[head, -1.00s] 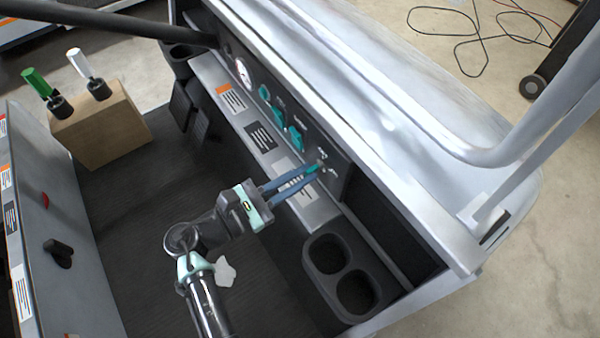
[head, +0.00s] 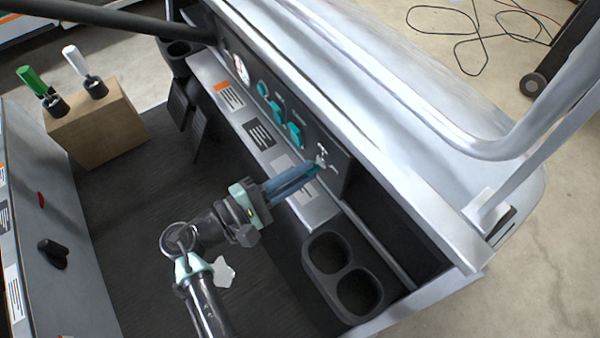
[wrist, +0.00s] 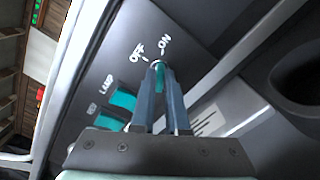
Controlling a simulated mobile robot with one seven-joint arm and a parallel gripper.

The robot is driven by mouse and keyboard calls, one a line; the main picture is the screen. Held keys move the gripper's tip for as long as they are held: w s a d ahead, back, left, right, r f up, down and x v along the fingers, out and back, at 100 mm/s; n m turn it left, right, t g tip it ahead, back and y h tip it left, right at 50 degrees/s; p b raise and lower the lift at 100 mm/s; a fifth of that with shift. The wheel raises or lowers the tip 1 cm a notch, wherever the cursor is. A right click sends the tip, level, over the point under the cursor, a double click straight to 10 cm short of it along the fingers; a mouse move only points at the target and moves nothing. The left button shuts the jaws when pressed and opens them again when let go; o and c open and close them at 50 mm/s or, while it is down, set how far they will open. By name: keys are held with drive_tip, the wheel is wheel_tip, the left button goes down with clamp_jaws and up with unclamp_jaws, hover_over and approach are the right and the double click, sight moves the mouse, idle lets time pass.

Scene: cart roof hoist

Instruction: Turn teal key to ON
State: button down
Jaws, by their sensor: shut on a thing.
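The teal key (wrist: 160,76) sits in its round switch on the dark dash panel, between the two blue fingers of my gripper (wrist: 161,88). My gripper is shut on it, and the fingers cover part of it. White OFF and ON labels are printed beside the switch, OFF on the left and ON on the right in the wrist view. The key's exact angle against the marks is hard to tell. In the head view my gripper (head: 313,168) reaches the right end of the panel, where only a bit of teal shows at the fingertips.
A double cup holder (head: 345,275) lies below right of my gripper. A wooden block (head: 95,135) holds a green and a white handle.

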drive_tip(key=shift+m, duration=0.4)
drive_tip(key=c, duration=0.9)
unclamp_jaws()
drive_tip(key=shift+a, duration=0.1)
drive_tip(key=p+v, duration=0.1)
drive_tip(key=v, duration=1.2)
